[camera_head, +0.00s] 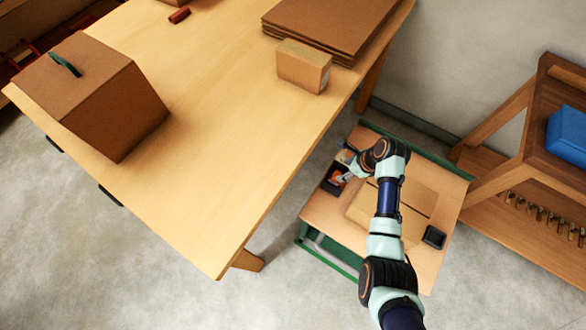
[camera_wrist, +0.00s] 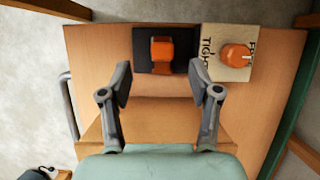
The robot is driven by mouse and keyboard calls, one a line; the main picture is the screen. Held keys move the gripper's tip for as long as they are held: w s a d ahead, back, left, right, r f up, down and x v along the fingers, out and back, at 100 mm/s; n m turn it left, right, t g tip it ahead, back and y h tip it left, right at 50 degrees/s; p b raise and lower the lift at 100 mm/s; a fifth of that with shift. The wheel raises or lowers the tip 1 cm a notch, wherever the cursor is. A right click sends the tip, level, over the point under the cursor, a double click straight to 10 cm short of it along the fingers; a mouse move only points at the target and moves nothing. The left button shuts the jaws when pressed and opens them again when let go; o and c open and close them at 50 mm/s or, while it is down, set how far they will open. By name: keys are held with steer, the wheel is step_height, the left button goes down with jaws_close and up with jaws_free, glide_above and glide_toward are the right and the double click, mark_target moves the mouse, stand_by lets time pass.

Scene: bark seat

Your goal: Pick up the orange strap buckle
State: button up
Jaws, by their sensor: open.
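The orange strap buckle (camera_wrist: 162,54) lies on a dark square tray or pad (camera_wrist: 143,65) in the wrist view. It sits beyond my gripper's fingertips, roughly centred between them. My gripper (camera_wrist: 160,85) is open and empty, with one finger on each side and a gap between. In the head view an orange piece (camera_head: 337,177) shows on the dark tray at the left of the small bench, partly covered by my arm. I cannot tell how high my fingers are above the bench.
A pale block with lettering and an orange knob (camera_wrist: 236,58) stands right beside the dark pad. A cardboard piece (camera_head: 412,210) and a small black box (camera_head: 434,237) are on the bench top (camera_head: 323,209). The large wooden table (camera_head: 200,180) stands to the left, a wooden rack (camera_head: 510,170) to the right.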

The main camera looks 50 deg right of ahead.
mark_target(338, 174)
step_height(338, 174, down, 4)
steer(key=shift+w+d+r+m+b, duration=0.1)
steer(key=shift+r+m+b, duration=0.15)
steer(key=shift+b, duration=0.45)
steer(key=b+x, duration=0.3)
steer(key=x, duration=0.2)
steer(key=shift+w, duration=0.1)
steer(key=shift+d+r, duration=0.1)
steer(key=shift+r, duration=0.05)
jaws_close()
step_height(338, 174, up, 20)
steer(key=p, duration=0.8)
